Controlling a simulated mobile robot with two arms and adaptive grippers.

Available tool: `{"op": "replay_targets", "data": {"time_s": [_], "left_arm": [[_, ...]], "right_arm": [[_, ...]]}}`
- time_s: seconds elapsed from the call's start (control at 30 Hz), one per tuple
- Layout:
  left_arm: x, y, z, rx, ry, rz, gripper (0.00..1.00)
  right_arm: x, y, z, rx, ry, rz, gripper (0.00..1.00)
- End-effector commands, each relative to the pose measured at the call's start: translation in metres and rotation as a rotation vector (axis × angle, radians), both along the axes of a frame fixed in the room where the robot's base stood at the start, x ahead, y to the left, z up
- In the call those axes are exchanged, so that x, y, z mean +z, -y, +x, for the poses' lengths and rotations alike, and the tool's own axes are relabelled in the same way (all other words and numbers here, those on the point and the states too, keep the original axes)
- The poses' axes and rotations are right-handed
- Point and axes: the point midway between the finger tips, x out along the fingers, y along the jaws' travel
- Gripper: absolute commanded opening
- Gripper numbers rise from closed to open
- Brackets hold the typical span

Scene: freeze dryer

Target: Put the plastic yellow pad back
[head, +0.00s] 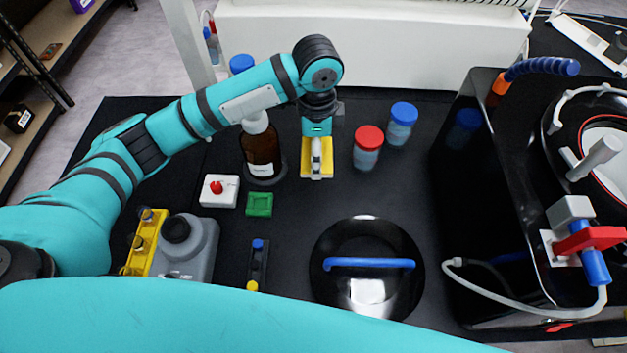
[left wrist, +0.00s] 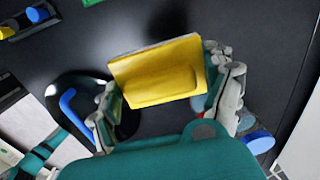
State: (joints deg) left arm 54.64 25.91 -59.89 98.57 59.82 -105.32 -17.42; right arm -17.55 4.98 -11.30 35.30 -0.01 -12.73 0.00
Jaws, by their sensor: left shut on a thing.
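The yellow pad (left wrist: 162,58) is a flat plastic block with a raised grip on top. It lies between the two fingers of my left gripper (left wrist: 165,87), which are shut on it from both sides. In the head view the yellow pad (head: 308,170) shows below my left gripper (head: 317,152), behind the black lid and left of the red-capped jar. I cannot tell whether it touches the table or is a little above it. My right gripper is not in view.
A brown bottle (head: 262,150) stands just left of the pad; red-capped (head: 367,150) and blue-capped (head: 402,125) jars stand to its right. A green tray (head: 259,204), red-knob box (head: 219,191) and black lid (head: 385,240) with blue handle are nearer. The black dryer (head: 480,190) is at right.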

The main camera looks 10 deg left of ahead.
Motion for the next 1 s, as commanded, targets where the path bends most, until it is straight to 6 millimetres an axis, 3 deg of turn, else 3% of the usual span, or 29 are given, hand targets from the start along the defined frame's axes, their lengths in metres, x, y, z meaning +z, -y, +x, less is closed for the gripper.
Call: {"op": "replay_targets", "data": {"time_s": [0.2,0.7,1.0], "left_arm": [[-0.039,0.0,-0.001,-0.021,-0.008,0.003,0.54],[-0.097,0.001,-0.001,-0.02,-0.005,0.002,0.54],[-0.1,0.001,0.0,-0.02,-0.002,0.001,0.54]], "right_arm": [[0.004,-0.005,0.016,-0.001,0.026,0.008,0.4],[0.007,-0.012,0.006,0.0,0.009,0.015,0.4],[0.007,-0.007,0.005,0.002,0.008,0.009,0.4]]}}
